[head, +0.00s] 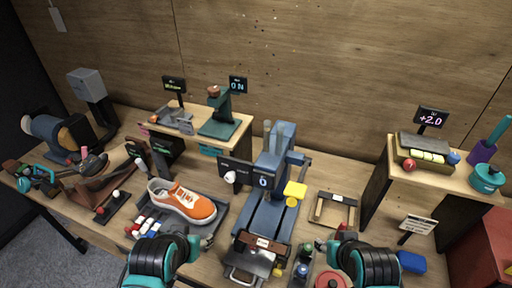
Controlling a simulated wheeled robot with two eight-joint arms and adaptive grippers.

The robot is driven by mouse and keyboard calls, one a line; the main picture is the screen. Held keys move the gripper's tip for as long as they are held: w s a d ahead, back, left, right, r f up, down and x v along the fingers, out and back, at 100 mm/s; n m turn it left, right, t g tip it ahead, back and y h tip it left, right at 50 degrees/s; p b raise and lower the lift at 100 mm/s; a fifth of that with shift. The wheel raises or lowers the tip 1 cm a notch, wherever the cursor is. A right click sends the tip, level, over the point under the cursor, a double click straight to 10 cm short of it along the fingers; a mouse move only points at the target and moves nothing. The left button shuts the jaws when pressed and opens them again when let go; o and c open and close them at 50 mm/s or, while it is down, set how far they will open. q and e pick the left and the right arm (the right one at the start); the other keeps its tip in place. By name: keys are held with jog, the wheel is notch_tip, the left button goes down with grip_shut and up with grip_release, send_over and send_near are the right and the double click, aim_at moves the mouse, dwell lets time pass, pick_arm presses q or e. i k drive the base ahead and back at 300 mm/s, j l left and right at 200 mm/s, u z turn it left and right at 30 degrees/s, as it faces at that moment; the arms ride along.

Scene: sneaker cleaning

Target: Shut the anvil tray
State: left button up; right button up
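A blue-grey press (275,165) stands at the middle of the bench, with a small screen (263,181) reading 0. At its front is a dark tray-like part (262,243) with a small pale label. A metal plate with a handle (245,268) sticks out toward me below it; this looks like the anvil tray, but I cannot tell for sure. My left gripper (193,246) is left of the tray and apart from it. My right gripper (322,245) is right of the tray, near small bottles. Its finger gap is too small to judge, as is the left one's.
An orange sneaker (187,203) lies on a grey tray left of the press. Small bottles (302,269) and a red knob (330,281) stand close right of the tray. A wooden frame (333,211) lies right of the press. Raised shelves (429,178) flank it.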

aim_at(258, 262)
jog(key=k+l, duration=0.6)
jog(key=k, duration=0.2)
jog(key=u, duration=0.05)
